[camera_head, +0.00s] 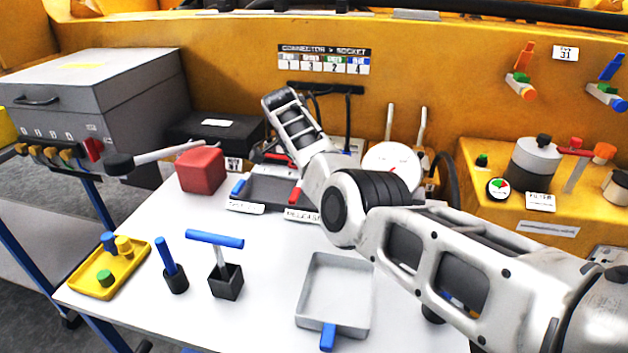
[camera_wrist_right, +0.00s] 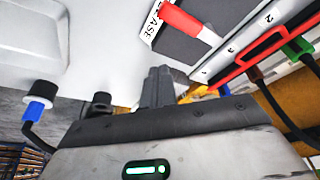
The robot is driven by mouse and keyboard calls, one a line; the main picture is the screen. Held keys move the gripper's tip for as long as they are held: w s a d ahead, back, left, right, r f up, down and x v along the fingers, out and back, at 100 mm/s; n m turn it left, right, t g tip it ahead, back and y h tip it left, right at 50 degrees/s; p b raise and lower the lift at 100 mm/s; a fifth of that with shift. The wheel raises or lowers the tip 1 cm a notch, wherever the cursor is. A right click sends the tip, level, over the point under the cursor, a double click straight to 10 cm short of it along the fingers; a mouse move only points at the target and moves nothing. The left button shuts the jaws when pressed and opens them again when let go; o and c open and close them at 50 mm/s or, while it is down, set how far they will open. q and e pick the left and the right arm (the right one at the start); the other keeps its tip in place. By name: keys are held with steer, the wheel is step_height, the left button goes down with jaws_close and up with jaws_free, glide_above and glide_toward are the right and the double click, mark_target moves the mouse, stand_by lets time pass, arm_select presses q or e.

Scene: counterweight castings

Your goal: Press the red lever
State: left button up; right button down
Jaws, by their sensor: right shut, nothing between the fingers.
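A small red lever (camera_head: 296,195) stands at the front of a dark grey tray-like fixture (camera_head: 272,190), by a label ending in "EASE", partly beside my right arm in the head view. In the right wrist view the red lever (camera_wrist_right: 185,22) has a pale shaft and lies at the top, above and right of my fingers. My right gripper (camera_wrist_right: 158,73) is shut and empty, with a visible gap in the picture between its tips and the lever. The head view does not clearly show its fingertips. My left gripper is in neither view.
A blue T-handle (camera_head: 215,239), a yellow tray (camera_head: 105,285) and a grey tray (camera_head: 315,318) stand in front. A red-framed socket strip (camera_wrist_right: 268,45) is near the lever.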

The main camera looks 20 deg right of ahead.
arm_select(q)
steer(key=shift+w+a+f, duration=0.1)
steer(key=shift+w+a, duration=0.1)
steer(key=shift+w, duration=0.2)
arm_select(e)
steer(key=r, duration=0.1)
steer(key=w+a+r, duration=0.1)
steer(key=r, duration=0.3)
steer(key=shift+w+a+r, duration=0.1)
steer(key=shift+w+a, duration=0.1)
steer(key=shift+a, duration=0.1)
